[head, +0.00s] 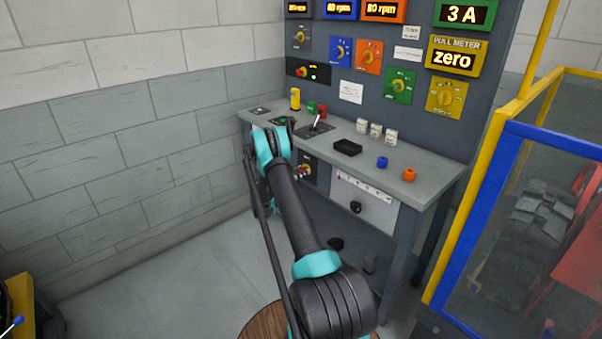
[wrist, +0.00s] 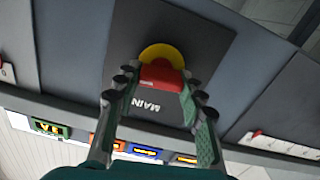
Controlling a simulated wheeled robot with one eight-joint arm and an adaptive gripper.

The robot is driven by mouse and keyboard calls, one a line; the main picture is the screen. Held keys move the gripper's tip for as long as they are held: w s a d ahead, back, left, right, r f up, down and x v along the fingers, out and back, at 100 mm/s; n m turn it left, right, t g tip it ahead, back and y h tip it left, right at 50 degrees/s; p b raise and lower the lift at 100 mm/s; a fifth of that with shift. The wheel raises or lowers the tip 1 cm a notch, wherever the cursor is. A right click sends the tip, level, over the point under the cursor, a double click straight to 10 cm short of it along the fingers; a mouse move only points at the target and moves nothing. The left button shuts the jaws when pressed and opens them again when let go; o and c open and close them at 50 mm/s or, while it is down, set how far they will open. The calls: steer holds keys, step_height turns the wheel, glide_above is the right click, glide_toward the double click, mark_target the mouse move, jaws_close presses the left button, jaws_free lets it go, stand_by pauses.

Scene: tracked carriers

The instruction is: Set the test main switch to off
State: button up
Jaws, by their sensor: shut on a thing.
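The main switch has a red handle (wrist: 161,77) on a yellow disc (wrist: 163,54), mounted on a dark plate (wrist: 205,38) lettered "MAIN", which appears upside down in the wrist view. My gripper (wrist: 160,84) has one finger on each side of the red handle and is shut on it. The rest of the lettering is hidden by a finger. In the head view the dark switch plate (head: 311,163) is on the bench front below the top. My arm hides part of it, and the handle's setting is hard to read there.
The grey bench top (head: 420,180) overhangs the switch and carries a lever (head: 317,122), a black tray (head: 347,148) and small coloured parts. A panel of dials and displays rises behind. A yellow and blue framed enclosure (head: 468,200) stands at right. A block wall is at left.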

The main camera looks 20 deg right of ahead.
steer(key=n, duration=0.4)
steer(key=shift+w, duration=0.1)
steer(key=n, duration=0.8)
steer(key=shift+w+a+f+n, duration=0.1)
steer(key=shift+f+n, duration=0.05)
steer(key=shift+n, duration=0.15)
steer(key=shift+f+n, duration=0.1)
steer(key=shift+n, duration=1.8)
steer(key=o, duration=1.2)
steer(key=shift+c, duration=0.2)
steer(key=v, duration=1.2)
